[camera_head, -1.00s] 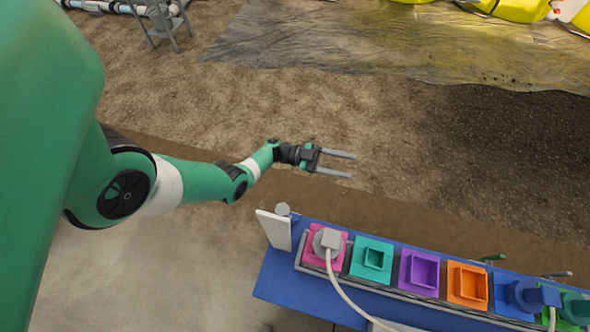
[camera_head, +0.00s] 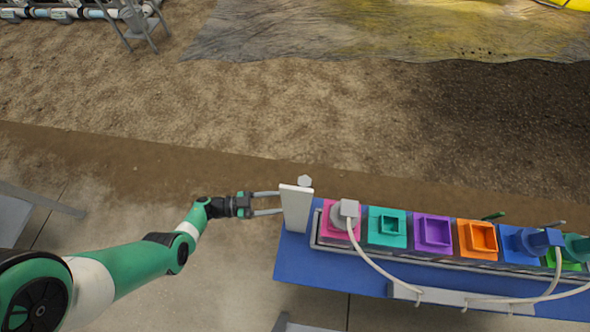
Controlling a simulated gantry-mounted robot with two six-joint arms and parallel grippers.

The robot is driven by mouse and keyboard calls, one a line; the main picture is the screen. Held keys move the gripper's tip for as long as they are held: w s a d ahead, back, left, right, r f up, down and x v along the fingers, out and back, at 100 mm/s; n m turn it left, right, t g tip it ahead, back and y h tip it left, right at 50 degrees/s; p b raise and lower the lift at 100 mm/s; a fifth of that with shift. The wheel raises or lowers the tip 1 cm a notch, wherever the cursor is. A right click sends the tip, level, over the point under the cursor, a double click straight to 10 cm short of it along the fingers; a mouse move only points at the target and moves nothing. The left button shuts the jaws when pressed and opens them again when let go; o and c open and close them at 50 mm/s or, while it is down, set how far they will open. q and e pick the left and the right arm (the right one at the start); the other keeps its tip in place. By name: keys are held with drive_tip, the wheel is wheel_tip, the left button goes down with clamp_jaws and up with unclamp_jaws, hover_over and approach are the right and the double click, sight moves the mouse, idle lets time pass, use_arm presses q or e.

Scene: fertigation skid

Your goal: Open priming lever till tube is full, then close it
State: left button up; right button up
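My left gripper (camera_head: 278,202) comes in from the left with its two grey fingers apart. Its fingertips are at the left edge of an upright white plate (camera_head: 297,210) at the left end of the blue bench. Whether they touch the plate cannot be told. Which one is the priming lever, and how full any tube is, cannot be told. My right gripper is out of view.
The blue bench (camera_head: 300,265) carries a row of coloured sockets, including teal (camera_head: 387,215), purple (camera_head: 434,218) and orange (camera_head: 463,223). A grey plug (camera_head: 340,215) sits in the pink one. White hoses (camera_head: 375,266) hang along the front. Bare ground behind the bench is clear.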

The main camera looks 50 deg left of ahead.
use_arm(q)
drive_tip(key=b+x, duration=0.1)
drive_tip(key=x, duration=0.5)
drive_tip(key=shift+w, duration=0.1)
clamp_jaws()
